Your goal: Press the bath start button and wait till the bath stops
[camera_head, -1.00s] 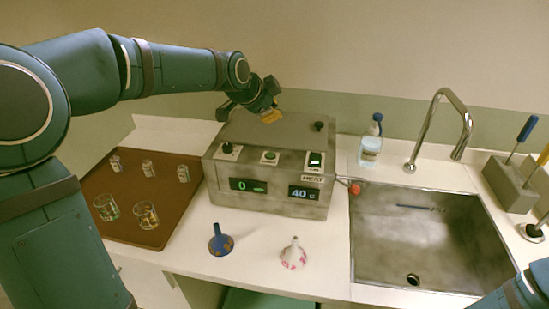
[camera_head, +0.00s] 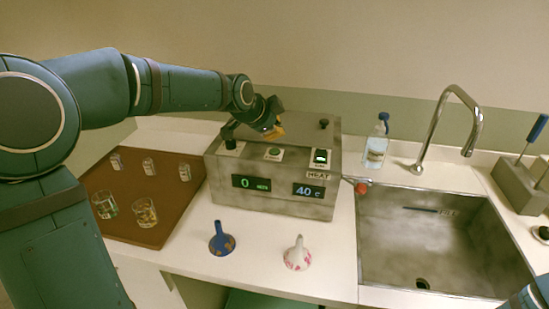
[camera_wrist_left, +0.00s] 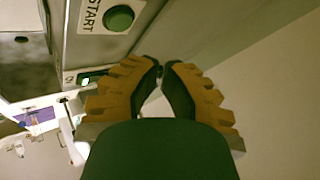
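The bath (camera_head: 270,203) is a grey box on the counter, its left display reading 0 and its right display 40 C. The round green start button (camera_head: 273,152) is on its sloped front edge; it also shows beside the START label in the left wrist view (camera_wrist_left: 118,18). My left gripper (camera_head: 276,132) has orange fingers with tips brought together, empty. It hangs just above and behind the button, apart from it in the wrist view. My right gripper is out of view; only part of my right arm shows at the lower right.
A lit switch (camera_head: 321,156) above a HEAT label and a black knob (camera_head: 230,144) flank the button. A brown tray (camera_head: 125,200) with several glasses stands left. Two funnels (camera_head: 222,240) stand in front. A spray bottle (camera_head: 377,145) and sink (camera_head: 440,235) are right.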

